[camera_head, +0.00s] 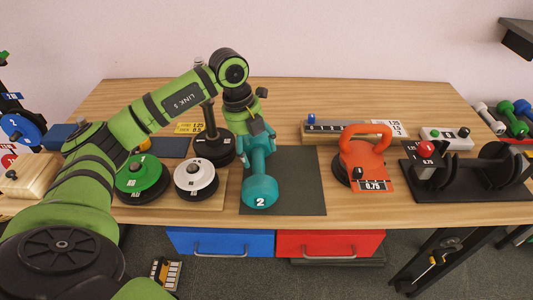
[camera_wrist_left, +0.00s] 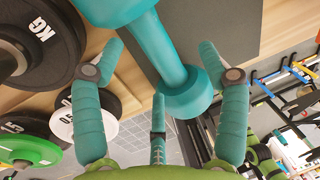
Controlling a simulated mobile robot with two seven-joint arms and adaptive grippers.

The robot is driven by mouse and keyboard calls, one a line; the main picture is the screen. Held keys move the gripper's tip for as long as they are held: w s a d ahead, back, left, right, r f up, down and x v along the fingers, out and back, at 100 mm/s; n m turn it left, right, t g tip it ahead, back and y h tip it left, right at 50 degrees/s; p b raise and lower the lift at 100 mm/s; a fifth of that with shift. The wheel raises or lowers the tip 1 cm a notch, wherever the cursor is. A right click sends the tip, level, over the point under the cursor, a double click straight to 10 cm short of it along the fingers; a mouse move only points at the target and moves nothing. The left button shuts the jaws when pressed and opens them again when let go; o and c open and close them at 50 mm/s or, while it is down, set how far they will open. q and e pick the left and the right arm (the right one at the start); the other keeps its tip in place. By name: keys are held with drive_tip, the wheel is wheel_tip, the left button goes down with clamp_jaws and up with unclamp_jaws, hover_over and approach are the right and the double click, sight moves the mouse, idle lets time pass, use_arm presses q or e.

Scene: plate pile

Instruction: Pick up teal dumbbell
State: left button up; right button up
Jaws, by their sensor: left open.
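The teal dumbbell (camera_head: 260,192) has a "2" on its near end and lies on a dark mat (camera_head: 305,190) at the middle of the table, its handle pointing away from me. In the left wrist view the dumbbell's handle (camera_wrist_left: 170,50) runs between my spread teal fingers, with one end nearer the palm. My left gripper (camera_head: 258,143) is open above the dumbbell's handle and far end, which it partly hides. The fingers also show in the left wrist view (camera_wrist_left: 160,65), one on each side and a third below. I cannot tell if they touch. My right gripper is not seen.
Green (camera_head: 142,178) and white (camera_head: 196,180) weight plates sit close left of the dumbbell; a black plate stack (camera_head: 214,148) with a post stands behind them. An orange kettlebell (camera_head: 366,160) and a black rack (camera_head: 470,172) stand to the right.

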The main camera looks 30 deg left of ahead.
sight(255, 161)
use_arm(q)
drive_tip(key=shift+f, duration=0.4)
drive_tip(key=f+p, duration=0.1)
drive_tip(key=s+f, duration=0.1)
drive_tip(key=shift+d+f+p, duration=0.1)
drive_tip(key=shift+f+p, duration=0.2)
drive_tip(key=shift+p, duration=0.05)
drive_tip(key=f, duration=0.2)
drive_tip(key=shift+w+d+f, duration=0.1)
drive_tip(key=shift+w+f, duration=0.15)
drive_tip(key=shift+f, duration=0.35)
drive_tip(key=shift+c, duration=0.8)
clamp_jaws()
drive_tip(key=shift+w+r, duration=0.25)
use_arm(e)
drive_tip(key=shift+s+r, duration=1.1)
